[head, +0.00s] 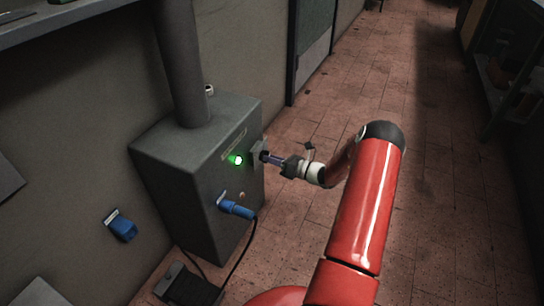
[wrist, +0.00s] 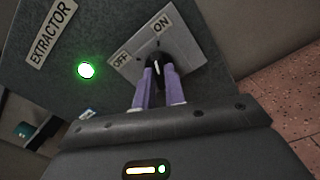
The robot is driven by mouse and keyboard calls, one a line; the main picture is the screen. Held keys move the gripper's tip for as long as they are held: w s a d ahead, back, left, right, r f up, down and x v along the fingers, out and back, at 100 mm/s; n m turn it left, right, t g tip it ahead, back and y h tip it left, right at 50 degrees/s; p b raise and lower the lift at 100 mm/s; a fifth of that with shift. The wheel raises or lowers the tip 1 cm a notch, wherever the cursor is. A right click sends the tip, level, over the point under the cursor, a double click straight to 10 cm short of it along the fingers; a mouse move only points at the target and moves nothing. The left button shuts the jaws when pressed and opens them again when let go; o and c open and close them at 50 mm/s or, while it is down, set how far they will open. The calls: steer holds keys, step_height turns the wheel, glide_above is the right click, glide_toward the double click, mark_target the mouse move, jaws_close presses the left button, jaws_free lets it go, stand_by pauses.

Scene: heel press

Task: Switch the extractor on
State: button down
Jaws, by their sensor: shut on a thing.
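The extractor (head: 196,150) is a grey box against the wall with a thick pipe rising from its top. Its lamp (head: 238,160) glows green, and the lit lamp also shows in the wrist view (wrist: 86,70) beside the EXTRACTOR label (wrist: 50,34). The switch plate (wrist: 185,45) is marked OFF and ON. My gripper (wrist: 157,68) is shut on the dark switch knob (wrist: 155,58) in front of the plate. The knob appears to point towards ON, though the fingers hide part of it. In the head view my gripper (head: 268,157) reaches the plate from the right.
A blue plug (head: 237,209) with a black cable sits in the box's front below the lamp. A blue wall socket (head: 122,227) is to the left. A dark pedal-like unit (head: 188,286) lies on the floor. The tiled floor (head: 430,180) to the right is clear.

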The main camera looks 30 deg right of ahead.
steer(key=shift+m+p, duration=0.35)
steer(key=shift+m, duration=0.55)
steer(key=c, duration=1.5)
jaws_free()
steer(key=shift+o, duration=0.2)
steer(key=v, duration=0.7)
steer(key=shift+s+d, duration=0.25)
steer(key=shift+s, duration=0.1)
